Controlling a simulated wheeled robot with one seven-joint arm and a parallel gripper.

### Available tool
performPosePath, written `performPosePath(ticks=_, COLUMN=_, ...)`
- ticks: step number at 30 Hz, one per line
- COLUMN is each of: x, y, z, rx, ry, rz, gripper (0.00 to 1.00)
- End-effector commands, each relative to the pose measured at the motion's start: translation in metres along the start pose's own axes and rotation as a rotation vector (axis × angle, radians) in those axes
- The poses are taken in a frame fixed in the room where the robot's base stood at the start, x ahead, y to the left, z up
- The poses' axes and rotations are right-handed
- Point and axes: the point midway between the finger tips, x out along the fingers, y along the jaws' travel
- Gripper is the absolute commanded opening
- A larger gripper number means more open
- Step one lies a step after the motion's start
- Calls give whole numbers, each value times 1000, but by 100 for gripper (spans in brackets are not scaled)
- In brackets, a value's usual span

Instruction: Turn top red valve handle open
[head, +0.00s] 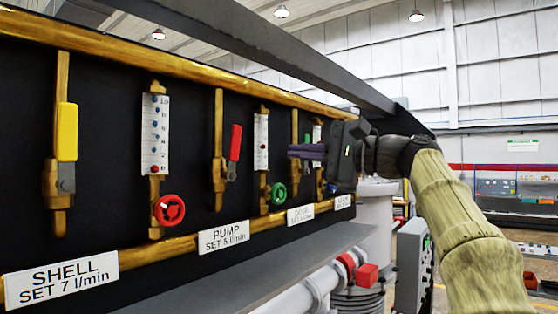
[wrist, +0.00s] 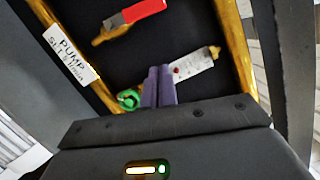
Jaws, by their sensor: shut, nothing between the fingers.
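The red lever handle (head: 235,142) is on the brass PUMP pipe, right of the pipe and standing nearly upright, slightly tilted. It also shows at the top of the wrist view (wrist: 141,11), beside its brass valve. My gripper (head: 292,151) is to the right of the lever in the head view, its purple fingers pointing left, apart from the lever. In the wrist view the fingers (wrist: 159,72) are together and empty. They cover part of the flow gauge near the green wheel (wrist: 128,99). A red round wheel (head: 169,210) sits lower left on the SHELL gauge.
A yellow lever (head: 67,131) is on the SHELL pipe. White flow gauges (head: 155,135) stand between the pipes. Brass rails run above and below, with a grey beam (head: 270,45) overhead and a grey ledge (head: 250,275) below. The space before the panel's left half looks clear.

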Motion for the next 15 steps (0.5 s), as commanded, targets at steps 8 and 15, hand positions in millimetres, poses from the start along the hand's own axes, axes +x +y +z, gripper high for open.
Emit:
performPosePath(ticks=8, x=-31, y=0, z=1, rx=1, ry=-3, rz=0, gripper=0)
performPosePath(ticks=15, x=-33, y=-1, z=0, rx=1, ry=0, rz=-1, gripper=0)
